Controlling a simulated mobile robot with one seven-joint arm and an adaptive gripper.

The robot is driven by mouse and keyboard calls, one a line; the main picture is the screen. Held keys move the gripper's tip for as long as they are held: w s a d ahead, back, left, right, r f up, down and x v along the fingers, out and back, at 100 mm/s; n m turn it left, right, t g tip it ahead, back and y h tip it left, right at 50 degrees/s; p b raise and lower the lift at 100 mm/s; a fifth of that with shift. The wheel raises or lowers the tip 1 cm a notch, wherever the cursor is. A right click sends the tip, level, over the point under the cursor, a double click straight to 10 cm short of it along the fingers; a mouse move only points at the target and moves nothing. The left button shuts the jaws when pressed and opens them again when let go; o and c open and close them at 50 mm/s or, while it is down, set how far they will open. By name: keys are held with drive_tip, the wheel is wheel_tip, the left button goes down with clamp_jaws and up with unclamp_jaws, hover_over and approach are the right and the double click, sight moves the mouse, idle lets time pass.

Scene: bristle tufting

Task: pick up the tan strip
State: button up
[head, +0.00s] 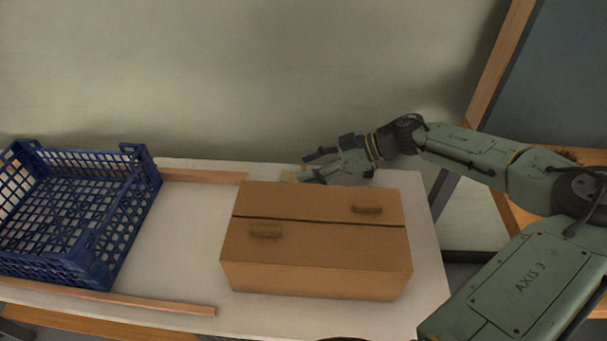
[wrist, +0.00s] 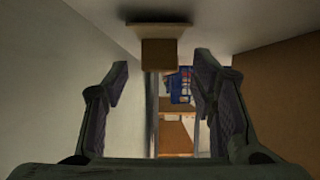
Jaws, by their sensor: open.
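A tan, block-like piece, which I take to be the tan strip (wrist: 160,53), shows end-on in the wrist view. It appears between and beyond the two fingertips. In the head view, a small pale tan patch (head: 288,176) by the fingertips behind the cardboard box looks like the same piece; most of it is hidden. My gripper (head: 308,167) reaches in from the right, low behind the box, its fingers pointing left. In the wrist view my gripper (wrist: 160,75) is open, with a wide gap and nothing held. I cannot tell whether a finger touches the piece.
A closed cardboard box (head: 315,268) stands on the pale table (head: 190,225), close to my gripper. A blue plastic crate (head: 75,215) stands at the left. Wooden rails (head: 205,176) run along parts of the table's edges. The table between crate and box is clear.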

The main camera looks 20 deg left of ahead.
drive_tip(key=shift+s+a+f, duration=0.1)
drive_tip(key=shift+a+f, duration=0.15)
drive_tip(key=shift+a, duration=0.1)
drive_tip(key=c, duration=0.9)
drive_tip(key=shift+o, duration=0.2)
drive_tip(key=shift+r, duration=0.1)
